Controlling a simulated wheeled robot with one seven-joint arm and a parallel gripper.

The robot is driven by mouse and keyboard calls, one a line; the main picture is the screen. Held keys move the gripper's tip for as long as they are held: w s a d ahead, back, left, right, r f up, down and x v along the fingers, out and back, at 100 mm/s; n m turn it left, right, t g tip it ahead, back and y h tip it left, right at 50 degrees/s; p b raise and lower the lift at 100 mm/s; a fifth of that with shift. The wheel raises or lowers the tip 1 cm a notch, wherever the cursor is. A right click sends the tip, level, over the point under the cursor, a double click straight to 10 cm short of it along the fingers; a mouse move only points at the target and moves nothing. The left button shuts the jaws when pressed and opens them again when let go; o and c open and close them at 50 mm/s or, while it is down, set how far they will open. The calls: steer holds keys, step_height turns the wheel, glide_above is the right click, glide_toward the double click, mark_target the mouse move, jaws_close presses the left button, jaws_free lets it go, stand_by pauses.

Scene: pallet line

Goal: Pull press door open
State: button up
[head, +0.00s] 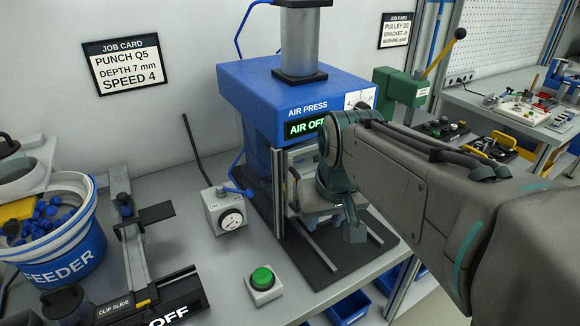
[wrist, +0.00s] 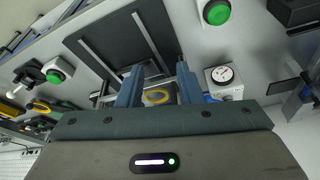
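The blue air press (head: 250,100) stands on the bench in the middle of the head view, its display reading AIR OFF. A silver upright (head: 279,190) shows at its front left. My arm covers much of the press front, so I cannot tell how far the press door is open. My gripper (wrist: 160,70) is at the press front. In the wrist view its two blue-grey fingers are apart, with a pale bar and a yellow ring visible between and beyond them. I cannot tell whether either finger touches the door.
A dial box (head: 226,210) and a green button (head: 263,278) are left of and before the press. A blue feeder (head: 65,255) and a clip slide (head: 140,250) are further left. A green machine (head: 400,87) stands behind my arm. Bare bench lies left of the dial box.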

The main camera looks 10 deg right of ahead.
steer(key=w+a+r+n, duration=0.1)
steer(key=w+a+r, duration=0.1)
steer(key=w+r, duration=0.65)
steer(key=shift+t, duration=0.4)
steer(key=x, duration=1.2)
steer(key=shift+s+a+f, duration=0.1)
steer(key=shift+s+f, duration=0.15)
steer(key=shift+s, duration=0.15)
jaws_close()
